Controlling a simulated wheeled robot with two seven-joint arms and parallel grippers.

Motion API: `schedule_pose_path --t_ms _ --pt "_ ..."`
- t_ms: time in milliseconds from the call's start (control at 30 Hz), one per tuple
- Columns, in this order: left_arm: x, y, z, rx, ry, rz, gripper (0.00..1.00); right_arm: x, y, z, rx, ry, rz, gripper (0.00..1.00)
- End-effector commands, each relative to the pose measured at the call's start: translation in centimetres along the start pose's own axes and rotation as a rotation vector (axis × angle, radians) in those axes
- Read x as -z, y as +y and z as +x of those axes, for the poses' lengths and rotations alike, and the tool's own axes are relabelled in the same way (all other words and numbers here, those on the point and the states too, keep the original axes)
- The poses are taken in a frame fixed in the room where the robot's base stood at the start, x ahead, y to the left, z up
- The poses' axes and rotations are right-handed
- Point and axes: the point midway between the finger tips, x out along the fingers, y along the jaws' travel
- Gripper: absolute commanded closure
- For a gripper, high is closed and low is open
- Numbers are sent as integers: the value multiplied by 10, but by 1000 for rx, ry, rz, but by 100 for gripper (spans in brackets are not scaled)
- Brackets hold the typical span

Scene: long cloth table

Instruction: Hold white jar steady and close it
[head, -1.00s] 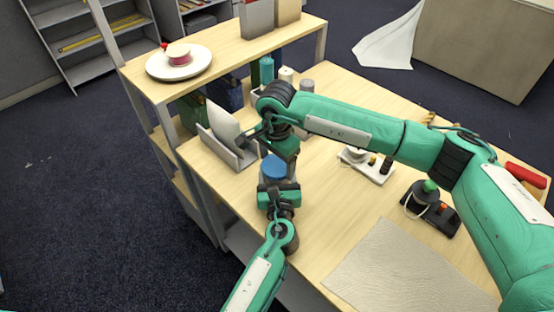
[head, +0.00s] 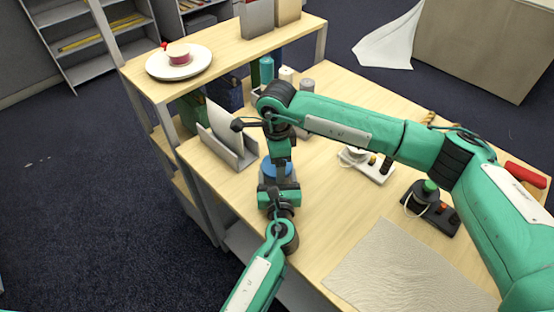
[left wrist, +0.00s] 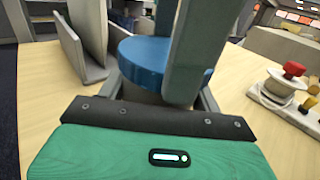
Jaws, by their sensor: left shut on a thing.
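The jar's blue lid (head: 277,168) shows in the head view directly below my right gripper (head: 281,158). In the left wrist view the lid (left wrist: 144,62) lies flat over the jar's body (left wrist: 150,93), which looks grey in shade. My left gripper (head: 278,186) is shut on the jar from the near side, with the jar upright on the table. My right gripper points down at the lid, and a broad grey-green part of it stands in front of the lid in the left wrist view. Its fingertips are hidden, so its opening cannot be told.
A grey file holder (head: 226,148) stands close left of the jar. A white device with a spool (head: 366,162) and a black device with a green button (head: 430,200) are to the right. A shelf unit (head: 232,55) rises behind. A pale mat (head: 400,268) covers the near right.

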Motion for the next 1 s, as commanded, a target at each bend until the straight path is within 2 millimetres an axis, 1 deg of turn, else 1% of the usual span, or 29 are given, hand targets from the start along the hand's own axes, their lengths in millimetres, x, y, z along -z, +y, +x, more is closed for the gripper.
schedule_pose_path --t_ms 67,100,167,200,433,533,667,833,900,1000 --pt "0 1 0 -1 1 0 99 0 0 0 -1 0 -1 52" --pt "0 1 0 -1 1 0 99 0 0 0 -1 0 -2 19" --pt "0 1 0 -1 1 0 99 0 0 0 -1 0 -2 7" --pt "0 1 0 -1 1 0 99 0 0 0 -1 0 -2 3" --pt "0 0 0 0 0 0 99 0 0 0 0 0 -2 3" --pt "0 0 0 0 0 0 99 0 0 -3 1 0 -3 3" --pt "0 0 0 0 0 0 99 0 -1 -17 3 -1 -3 3" --pt "0 0 0 0 0 0 99 0 0 -39 2 0 -2 3" --pt "0 0 0 0 0 0 99 0 0 -44 1 0 -2 3" --pt "0 0 0 0 0 0 99 0 0 -45 0 0 -2 3"
